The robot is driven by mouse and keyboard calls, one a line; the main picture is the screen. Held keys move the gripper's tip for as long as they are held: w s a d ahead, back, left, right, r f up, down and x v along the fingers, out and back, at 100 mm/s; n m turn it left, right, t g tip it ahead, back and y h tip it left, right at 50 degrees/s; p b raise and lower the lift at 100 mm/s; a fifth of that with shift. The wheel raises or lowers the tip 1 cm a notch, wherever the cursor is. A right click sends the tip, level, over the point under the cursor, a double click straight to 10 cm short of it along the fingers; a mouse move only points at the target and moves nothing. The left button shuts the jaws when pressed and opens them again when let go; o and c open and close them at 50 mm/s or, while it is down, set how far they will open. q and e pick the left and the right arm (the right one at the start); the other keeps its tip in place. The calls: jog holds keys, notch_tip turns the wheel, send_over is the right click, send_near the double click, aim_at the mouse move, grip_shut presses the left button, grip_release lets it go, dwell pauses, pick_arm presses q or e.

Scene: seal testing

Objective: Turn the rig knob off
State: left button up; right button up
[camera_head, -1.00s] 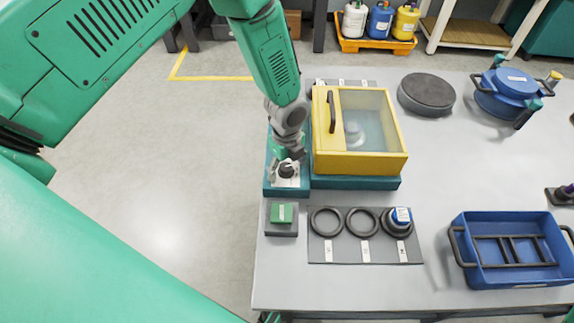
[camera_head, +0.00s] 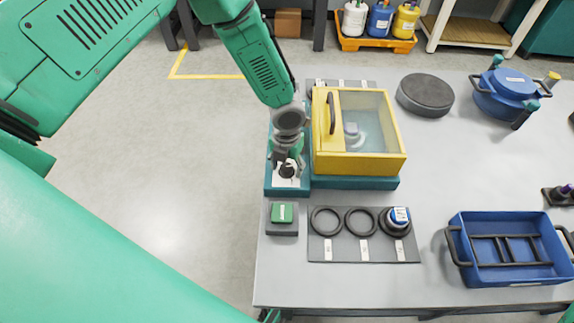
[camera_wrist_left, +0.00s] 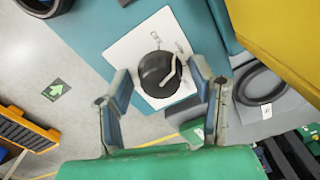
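The rig knob (camera_head: 286,171) is a round black dial on a white label plate (camera_head: 283,182), fixed to the teal base (camera_head: 270,187) beside the yellow-framed tank (camera_head: 359,162). In the left wrist view the knob (camera_wrist_left: 153,70) shows a pale pointer bar slanting toward the upper right; the small print on the plate (camera_wrist_left: 127,50) is not readable. My left gripper (camera_head: 287,160) is over the knob. In the wrist view its fingers (camera_wrist_left: 160,80) are apart, one on each side of the knob, with no clear contact. My right gripper is not in view.
A green button block (camera_head: 282,213) sits just in front of the rig. A grey mat (camera_head: 345,254) with black rings (camera_head: 326,220) lies to its right. A blue crate (camera_head: 515,274) stands at the right. The table's left edge is close to the knob.

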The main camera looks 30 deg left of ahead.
aim_at(287, 167)
pick_arm(q)
jog(key=c, duration=0.7)
jog(key=n, duration=0.4)
jog(key=shift+s, duration=0.15)
jog(key=n, duration=0.3)
jog(key=o, duration=1.5)
jog(key=shift+f+n, duration=0.1)
jog(key=shift+n, duration=0.2)
jog(key=shift+r, duration=0.2)
notch_tip(287, 167, up, 7)
jog(key=p, duration=0.4)
jog(key=shift+f, duration=0.1)
